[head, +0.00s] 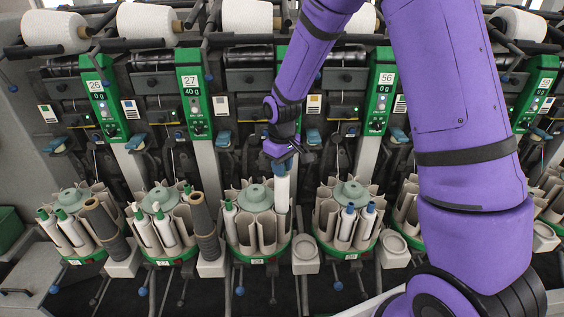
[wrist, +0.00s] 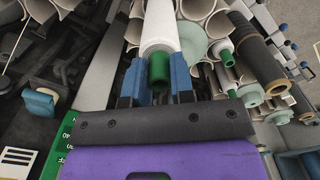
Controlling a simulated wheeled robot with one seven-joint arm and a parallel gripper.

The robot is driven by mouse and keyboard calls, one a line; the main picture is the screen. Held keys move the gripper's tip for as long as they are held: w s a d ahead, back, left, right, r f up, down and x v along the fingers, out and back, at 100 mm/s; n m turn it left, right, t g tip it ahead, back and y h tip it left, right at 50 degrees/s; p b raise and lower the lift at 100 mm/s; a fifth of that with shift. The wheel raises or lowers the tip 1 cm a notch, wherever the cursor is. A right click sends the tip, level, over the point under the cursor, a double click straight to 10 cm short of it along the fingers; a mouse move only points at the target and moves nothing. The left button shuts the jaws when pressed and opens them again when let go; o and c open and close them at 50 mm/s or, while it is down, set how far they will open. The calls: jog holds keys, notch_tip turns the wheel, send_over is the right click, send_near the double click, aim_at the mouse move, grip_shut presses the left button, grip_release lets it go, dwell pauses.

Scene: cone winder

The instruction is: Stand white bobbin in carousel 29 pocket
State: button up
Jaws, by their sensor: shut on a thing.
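My gripper (head: 281,163) is shut on a white bobbin (head: 282,188) near its top end. The bobbin stands upright at the right side of the middle carousel (head: 262,252), among its beige pocket walls. I cannot tell whether its lower end is inside a pocket or just above one. In the wrist view, the blue fingertips (wrist: 156,82) lie either side of the green tube end (wrist: 159,69), with the white yarn body (wrist: 159,30) beyond. The small carousel labels are too small to read; the number 29 is not legible.
Neighbouring carousels stand left (head: 160,218) and right (head: 347,215), holding several bobbins. Tall brown-grey bobbins (head: 204,228) stand between the left carousels. Green panels marked 26 (head: 97,88), 27 (head: 190,82) and 56 (head: 385,80) rise behind. White cones (head: 247,16) sit above.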

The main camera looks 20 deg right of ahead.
aim_at(282, 198)
jog(key=shift+f, duration=0.7)
jog(key=shift+f, duration=2.25)
jog(key=shift+f, duration=3.15)
jog(key=o, duration=0.9)
